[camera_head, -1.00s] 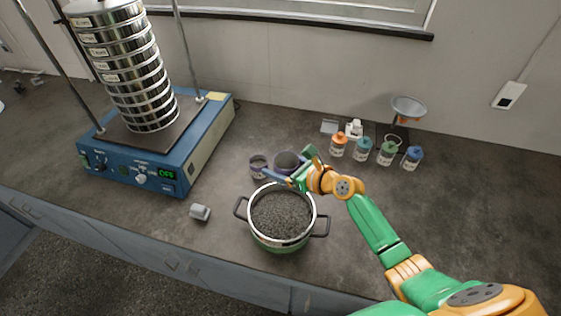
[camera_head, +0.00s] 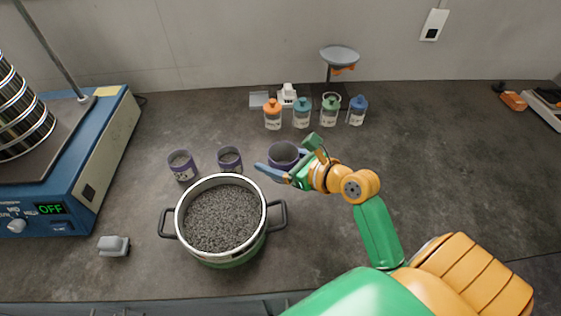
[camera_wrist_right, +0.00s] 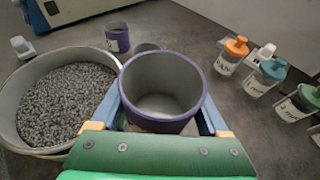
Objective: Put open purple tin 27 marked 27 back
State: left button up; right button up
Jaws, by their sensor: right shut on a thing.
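An open purple tin (camera_head: 284,154) is in my right gripper (camera_head: 280,170), just behind and right of the pot. In the right wrist view the tin (camera_wrist_right: 163,125) stands upright between the two blue fingers, which grip its sides; its inside looks grey and empty. I cannot read a number on it, nor tell whether its base touches the bench. Two more purple tins stand on the bench behind the pot: a left one (camera_head: 183,166) with a marked label and a smaller-looking one (camera_head: 230,160) in the middle. My left gripper is not in view.
A pot of grey grains (camera_head: 222,256) stands in front of the tins. Several capped bottles (camera_head: 302,116), a small white device (camera_head: 288,95) and a funnel on a stand (camera_head: 340,53) are at the back. The blue shaker (camera_head: 105,140) is left.

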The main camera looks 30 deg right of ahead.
aim_at(273, 150)
jog(key=w+d+f+b, duration=0.1)
jog(key=w+f, duration=0.1)
jog(key=w, duration=0.1)
jog(key=w+d+f+b, duration=0.1)
jog(key=w+f, duration=0.2)
jog(key=w+d+f+b, duration=0.2)
jog(key=w+f, duration=0.1)
notch_tip(273, 150, down, 3)
jog(key=shift+r+b, duration=0.1)
jog(key=shift+b, duration=0.65)
jog(key=shift+f, duration=0.25)
jog(key=shift+w, duration=0.1)
jog(key=shift+d, duration=0.1)
jog(key=o, duration=1.3)
jog(key=shift+o, duration=0.2)
